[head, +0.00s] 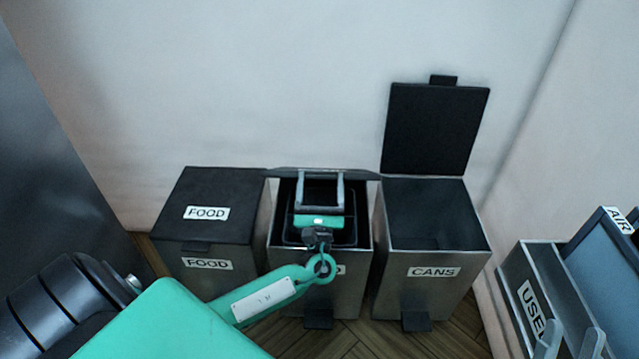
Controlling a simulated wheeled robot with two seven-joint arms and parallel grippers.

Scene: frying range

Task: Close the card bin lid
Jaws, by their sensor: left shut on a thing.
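The card bin (360,255) is the middle of three steel bins in the head view. Its label is mostly hidden behind my left arm; only a last letter shows. The bin's dark lid (270,173) is raised at the back and seen almost edge-on, as a thin band above the open mouth. My left gripper (321,176) reaches over the mouth, with its grey fingers at the lid's edge, shut on the lid. The fingers and arm hide part of the bin's inside. My right gripper is not in view.
The food bin (207,213) at left has its lid down. The cans bin (450,272) at right has its lid (435,130) standing upright. A labelled metal container (533,300) stands at the lower right. A pale wall is close behind the bins.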

